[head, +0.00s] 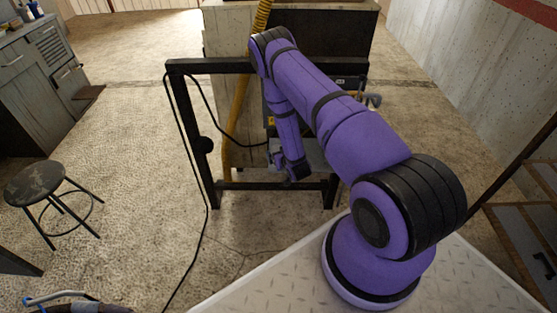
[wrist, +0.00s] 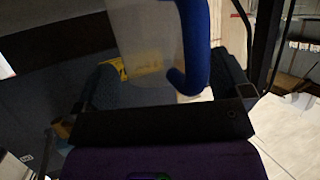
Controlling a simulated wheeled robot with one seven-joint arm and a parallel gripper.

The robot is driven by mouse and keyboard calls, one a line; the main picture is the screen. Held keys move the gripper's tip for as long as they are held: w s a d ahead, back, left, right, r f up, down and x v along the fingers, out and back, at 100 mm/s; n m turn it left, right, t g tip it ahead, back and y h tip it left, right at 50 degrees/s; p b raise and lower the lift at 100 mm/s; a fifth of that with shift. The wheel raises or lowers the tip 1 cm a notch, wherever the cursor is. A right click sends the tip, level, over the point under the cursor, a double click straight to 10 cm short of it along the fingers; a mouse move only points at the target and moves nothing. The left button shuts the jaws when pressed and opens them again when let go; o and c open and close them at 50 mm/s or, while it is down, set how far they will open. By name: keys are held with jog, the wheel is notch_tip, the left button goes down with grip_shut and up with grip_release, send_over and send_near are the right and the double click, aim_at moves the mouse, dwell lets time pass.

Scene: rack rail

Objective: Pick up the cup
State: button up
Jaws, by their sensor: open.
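The cup (wrist: 143,45) fills the upper middle of the wrist view. It has a pale grey body and a thick blue handle (wrist: 197,48) on its right side. Its top is cut off by the picture edge. My gripper (wrist: 160,82) is open, with one dark finger at each side of the picture. The cup shows between the fingers, ahead of the dark palm; I cannot tell whether it touches either finger. In the head view my purple arm reaches down into the black rack frame. I cannot make out the cup there.
A black rack frame (head: 203,140) surrounds my lower arm, with a hanging black cable and a yellow hose (head: 237,120) close by. A wooden cabinet (head: 228,30) stands behind. A round stool (head: 35,183) is at left, with open floor between.

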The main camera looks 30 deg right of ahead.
jog(key=shift+c, duration=0.3)
jog(key=c, duration=1)
jog(key=shift+r, duration=0.15)
